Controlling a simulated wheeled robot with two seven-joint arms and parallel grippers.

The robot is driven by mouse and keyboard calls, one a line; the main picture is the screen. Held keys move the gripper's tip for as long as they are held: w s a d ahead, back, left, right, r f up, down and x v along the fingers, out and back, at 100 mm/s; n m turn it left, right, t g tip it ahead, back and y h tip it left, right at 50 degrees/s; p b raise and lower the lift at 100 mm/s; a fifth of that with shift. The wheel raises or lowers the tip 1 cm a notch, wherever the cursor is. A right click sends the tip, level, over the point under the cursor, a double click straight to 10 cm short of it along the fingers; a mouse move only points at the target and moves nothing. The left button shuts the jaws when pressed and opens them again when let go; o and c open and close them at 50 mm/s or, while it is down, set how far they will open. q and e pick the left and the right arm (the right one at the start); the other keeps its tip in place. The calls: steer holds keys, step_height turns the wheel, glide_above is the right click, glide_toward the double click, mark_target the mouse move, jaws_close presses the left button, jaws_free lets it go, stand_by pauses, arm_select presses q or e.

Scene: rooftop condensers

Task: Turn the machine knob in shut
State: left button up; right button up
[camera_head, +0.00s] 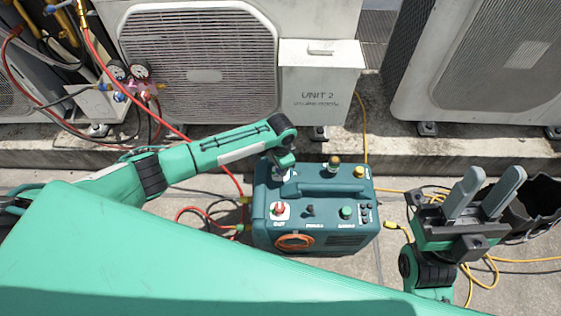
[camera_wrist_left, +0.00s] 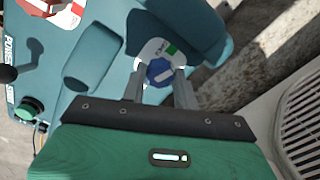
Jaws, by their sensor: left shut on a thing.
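The teal machine (camera_head: 328,228) stands on the rooftop floor in the head view. Its blue knob (camera_wrist_left: 158,71) sits on a white and green dial (camera_wrist_left: 158,49) in the left wrist view. My left gripper (camera_wrist_left: 161,88) has a finger on each side of this knob and is shut on it. In the head view my left wrist hides the knob at the machine's back left corner. A red knob (camera_head: 279,209), labelled OUT, is at the front left and also shows in the left wrist view (camera_wrist_left: 42,6). My right gripper (camera_head: 484,192) is open and empty, right of the machine.
The UNIT 2 box (camera_head: 320,88) and a condenser (camera_head: 205,65) stand behind on a ledge. Another condenser (camera_head: 485,60) is at the right.

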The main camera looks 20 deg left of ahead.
arm_select(q)
steer(key=shift+r+m+p, duration=0.15)
steer(key=shift+m+p, duration=0.7)
steer(key=shift+m, duration=0.05)
steer(key=shift+m+p, duration=0.7)
steer(key=shift+m, duration=0.2)
arm_select(e)
steer(key=w+a+f+m+g+h, duration=0.2)
steer(key=w+a+f+g+h, duration=0.25)
steer(key=w+f+g, duration=0.4)
arm_select(q)
steer(key=m+p, duration=0.1)
steer(key=m, duration=0.2)
steer(key=shift+p, duration=0.4)
steer(key=m+p, duration=0.1)
steer(key=m, duration=0.3)
steer(key=shift+m+p, duration=0.3)
steer(key=shift+m, duration=1.4)
arm_select(e)
steer(key=s+a+f+g, duration=0.1)
steer(key=s+f+g, duration=0.2)
steer(key=f+g, duration=0.2)
steer(key=s+a+f+g, duration=0.2)
steer(key=f+g, duration=0.3)
steer(key=f, duration=0.6)
steer(key=shift+s+a+f+n, duration=0.2)
steer(key=shift+s+f+n, duration=0.1)
steer(key=shift+s+n, duration=0.1)
arm_select(q)
steer(key=shift+d, duration=0.1)
